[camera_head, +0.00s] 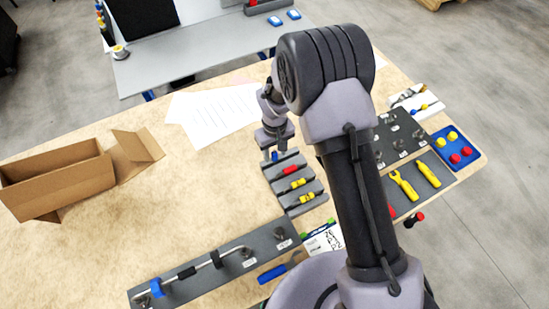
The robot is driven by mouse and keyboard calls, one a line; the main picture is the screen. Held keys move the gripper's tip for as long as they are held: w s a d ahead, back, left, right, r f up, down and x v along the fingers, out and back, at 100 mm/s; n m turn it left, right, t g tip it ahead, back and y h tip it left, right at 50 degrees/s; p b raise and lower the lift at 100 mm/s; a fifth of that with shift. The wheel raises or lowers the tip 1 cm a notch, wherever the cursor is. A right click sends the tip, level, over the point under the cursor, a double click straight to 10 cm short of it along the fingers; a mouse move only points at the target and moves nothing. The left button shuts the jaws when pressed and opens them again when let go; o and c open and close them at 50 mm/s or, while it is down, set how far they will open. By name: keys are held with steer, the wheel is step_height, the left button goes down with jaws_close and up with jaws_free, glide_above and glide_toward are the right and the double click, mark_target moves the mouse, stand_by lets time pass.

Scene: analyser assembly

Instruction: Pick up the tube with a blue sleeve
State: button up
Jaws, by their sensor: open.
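A grey stepped rack (281,184) stands near the middle of the table and holds several short tubes with coloured sleeves. The tube with a blue sleeve (275,156) is at the far end of the rack, mostly hidden under my gripper. My gripper (273,148) points down right over it, with its jaws open. The fingers are small and dark here, and I cannot tell whether they touch the tube. A tube with a red sleeve (294,169) and tubes with yellow sleeves (300,184) lie in the nearer slots.
An open cardboard box (60,178) stands at left. White paper sheets (214,108) lie behind the rack. A dark plate (140,298) with a metal rod and blue clamp is at the front. Tool trays (440,190) lie right of my arm. The table's left middle is clear.

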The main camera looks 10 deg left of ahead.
steer(key=shift+f, duration=0.5)
steer(key=shift+r, duration=0.1)
jaws_close()
